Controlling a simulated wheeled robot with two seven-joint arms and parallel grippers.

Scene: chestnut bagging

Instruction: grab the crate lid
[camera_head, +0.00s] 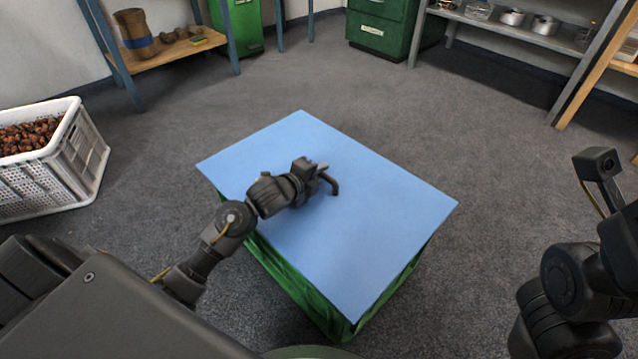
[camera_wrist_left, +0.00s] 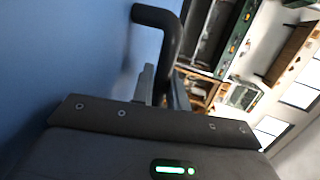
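The crate lid (camera_head: 370,225) is a flat light blue panel on top of a green crate (camera_head: 305,290) on the floor in front of me. A dark bent handle (camera_head: 333,186) stands up from the lid. My left gripper (camera_head: 318,178) is at this handle, above the middle of the lid. In the left wrist view the handle (camera_wrist_left: 160,18) runs down between the two fingers (camera_wrist_left: 163,88), which sit close on both sides of it. Whether the lid is lifted off the crate at all I cannot tell. My right arm shows at the right edge; its fingers are out of view.
A white basket (camera_head: 85,150) full of chestnuts (camera_head: 28,135) stands on the floor at the left. A wooden shelf (camera_head: 185,48) with a sack is at the back left, a green cabinet (camera_head: 375,30) at the back. Grey shelves (camera_head: 520,30) stand at the back right. The floor around the crate is clear.

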